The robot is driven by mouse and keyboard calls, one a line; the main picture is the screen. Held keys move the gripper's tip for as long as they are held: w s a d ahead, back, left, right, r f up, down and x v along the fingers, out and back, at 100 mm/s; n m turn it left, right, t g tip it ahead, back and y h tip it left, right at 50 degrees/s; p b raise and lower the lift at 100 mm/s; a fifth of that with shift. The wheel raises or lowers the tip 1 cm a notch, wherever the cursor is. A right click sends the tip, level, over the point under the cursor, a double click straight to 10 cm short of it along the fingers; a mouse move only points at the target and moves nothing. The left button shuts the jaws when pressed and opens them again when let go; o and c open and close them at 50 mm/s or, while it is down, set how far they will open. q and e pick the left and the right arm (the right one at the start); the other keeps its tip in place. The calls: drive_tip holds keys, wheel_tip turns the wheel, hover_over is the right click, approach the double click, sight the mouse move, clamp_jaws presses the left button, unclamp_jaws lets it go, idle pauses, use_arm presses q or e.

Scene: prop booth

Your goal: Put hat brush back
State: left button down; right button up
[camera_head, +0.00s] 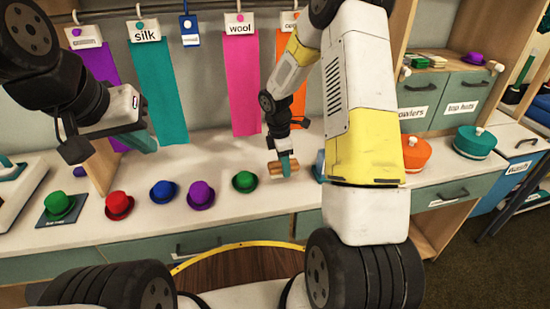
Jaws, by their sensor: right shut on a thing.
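The hat brush (274,170), a small tan wooden block, is between the fingers of my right gripper (286,165). That gripper is shut on it, low over the white counter to the right of the green hat. I cannot tell whether the brush touches the counter. My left gripper (145,140) is at the upper left, above the counter and in front of the purple cloth strip. Its fingers overlap in this view, so their opening does not show. Nothing is visible in it.
On the white counter (240,205) stand a red hat (119,206), a blue hat (163,193), a purple hat (200,195) and a green hat (244,182). Another green hat sits on a dark pad at left. Orange (415,152) and teal (474,142) round boxes stand right. Cloth strips hang behind.

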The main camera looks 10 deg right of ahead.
sight(279, 165)
drive_tip(key=shift+s+a+f, duration=0.1)
drive_tip(key=shift+f, duration=1.55)
drive_tip(key=shift+f, duration=0.1)
drive_tip(key=o, duration=1.5)
drive_tip(key=shift+c, duration=0.2)
drive_tip(key=r, duration=0.4)
drive_tip(key=a+r, duration=0.1)
drive_tip(key=r, duration=0.7)
drive_tip(key=shift+a, duration=0.2)
drive_tip(key=s+r+m+t, duration=0.1)
drive_tip(key=s+r+m, duration=0.35)
drive_tip(key=r, duration=0.55)
drive_tip(key=s+r+m+t+y, duration=0.1)
drive_tip(key=s+r+m, duration=0.4)
drive_tip(key=s, duration=0.5)
drive_tip(key=s+r+m+t+y, duration=0.2)
drive_tip(key=s+r+m+t, duration=0.2)
drive_tip(key=s+r+m, duration=0.2)
drive_tip(key=s+a+m, duration=0.1)
drive_tip(key=s+m, duration=0.1)
drive_tip(key=s, duration=0.1)
drive_tip(key=shift+s+r+y, duration=0.15)
drive_tip(key=shift+s+y, duration=0.15)
drive_tip(key=shift+s, duration=0.1)
